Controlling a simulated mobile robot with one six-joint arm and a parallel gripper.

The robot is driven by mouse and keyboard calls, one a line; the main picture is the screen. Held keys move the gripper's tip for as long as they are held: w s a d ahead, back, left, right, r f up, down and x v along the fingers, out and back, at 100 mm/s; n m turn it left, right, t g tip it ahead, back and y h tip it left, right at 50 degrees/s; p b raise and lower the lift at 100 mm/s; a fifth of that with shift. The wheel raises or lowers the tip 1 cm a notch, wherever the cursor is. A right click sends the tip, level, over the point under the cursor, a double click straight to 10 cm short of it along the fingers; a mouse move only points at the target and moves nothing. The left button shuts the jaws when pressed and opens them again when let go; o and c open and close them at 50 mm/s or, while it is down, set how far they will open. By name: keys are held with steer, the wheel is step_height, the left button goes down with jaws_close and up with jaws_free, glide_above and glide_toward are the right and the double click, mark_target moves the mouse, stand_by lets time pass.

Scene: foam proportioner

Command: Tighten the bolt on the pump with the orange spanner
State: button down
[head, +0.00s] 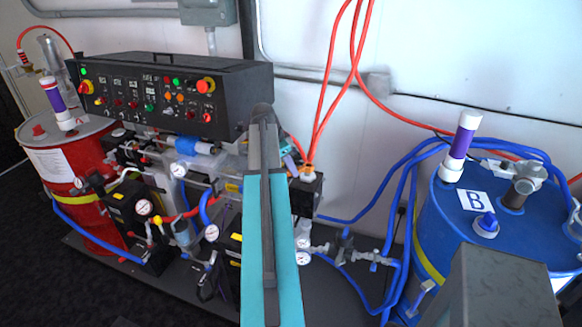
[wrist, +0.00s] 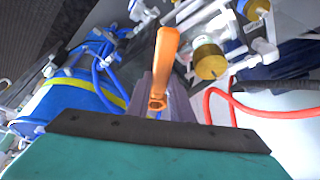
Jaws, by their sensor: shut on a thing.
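In the wrist view, the orange spanner (wrist: 166,60) stands out from between the grey fingers of my gripper (wrist: 160,98). The gripper is shut on the spanner near its ringed end, and its other end points away toward the machinery. In the head view, my teal and dark arm reaches to the pump assembly at the centre and hides the spanner. The pump parts (wrist: 205,22) in the wrist view are silver and clear, with a brass-coloured cylinder (wrist: 210,62) right of the spanner. I cannot make out the bolt, or whether the spanner touches anything.
A blue drum (head: 445,225) is at right. Red hoses (head: 335,75) hang behind the arm; blue hoses (head: 350,212) run toward the blue drum.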

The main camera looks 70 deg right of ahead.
steer(key=shift+f+b, duration=0.4)
steer(key=shift+f, duration=0.45)
steer(key=shift+f, duration=0.2)
steer(key=shift+d, duration=0.1)
steer(key=shift+w+d+m, duration=0.3)
steer(key=shift+w+m, duration=0.05)
steer(key=shift+m, duration=0.35)
steer(key=shift+y, duration=0.3)
steer(key=shift+d+m+b, duration=0.1)
steer(key=shift+m+b, duration=0.2)
